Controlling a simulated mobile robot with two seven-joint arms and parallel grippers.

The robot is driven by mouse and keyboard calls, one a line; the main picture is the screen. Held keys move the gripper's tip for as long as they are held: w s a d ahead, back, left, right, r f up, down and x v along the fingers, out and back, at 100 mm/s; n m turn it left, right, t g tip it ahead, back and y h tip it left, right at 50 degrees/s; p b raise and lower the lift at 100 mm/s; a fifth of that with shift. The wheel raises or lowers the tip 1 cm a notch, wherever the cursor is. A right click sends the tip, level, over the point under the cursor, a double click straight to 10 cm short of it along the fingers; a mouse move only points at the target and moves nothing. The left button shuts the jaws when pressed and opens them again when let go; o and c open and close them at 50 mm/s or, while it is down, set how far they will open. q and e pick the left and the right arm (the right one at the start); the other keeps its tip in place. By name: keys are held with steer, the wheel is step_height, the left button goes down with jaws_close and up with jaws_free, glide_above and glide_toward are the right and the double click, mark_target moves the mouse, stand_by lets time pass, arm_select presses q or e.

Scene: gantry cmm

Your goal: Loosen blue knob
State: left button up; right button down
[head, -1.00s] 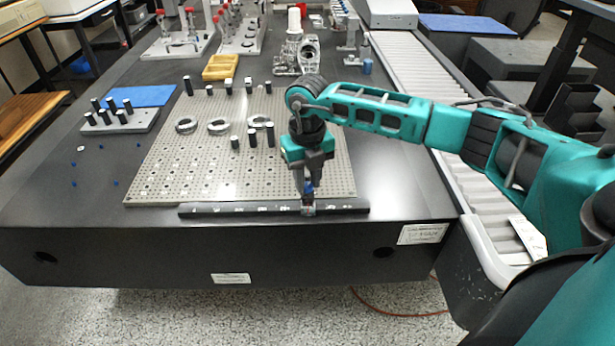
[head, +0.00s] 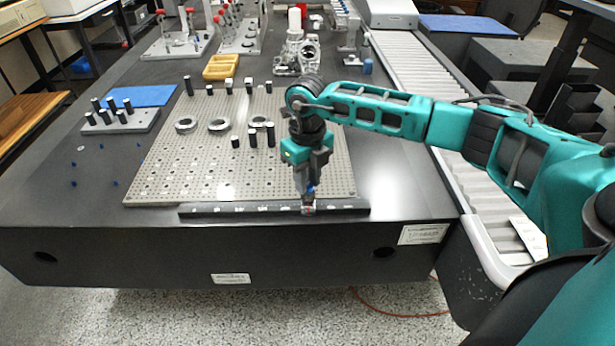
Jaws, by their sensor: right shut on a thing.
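My right gripper (head: 308,191) points down over the front edge of the perforated plate (head: 170,170). It is shut on the small blue knob (head: 310,187), of which only a bit of blue shows between the fingers. The knob is just above a small metallic block (head: 308,208) on the dark bar (head: 235,210) along the plate's front. The fingers hide most of the knob. My left gripper is not in view.
Rings (head: 218,125) and several black posts (head: 249,84) stand on the plate. A post rack (head: 120,122) and a blue mat (head: 143,96) lie to the left, with a yellow tray (head: 220,67) behind. A roller conveyor (head: 420,75) runs along the right.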

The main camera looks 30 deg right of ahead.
steer(key=c, duration=0.9)
jaws_free()
steer(key=shift+r, duration=0.1)
step_height(320, 180, up, 13)
steer(key=shift+f+p, duration=0.1)
steer(key=shift+p, duration=0.65)
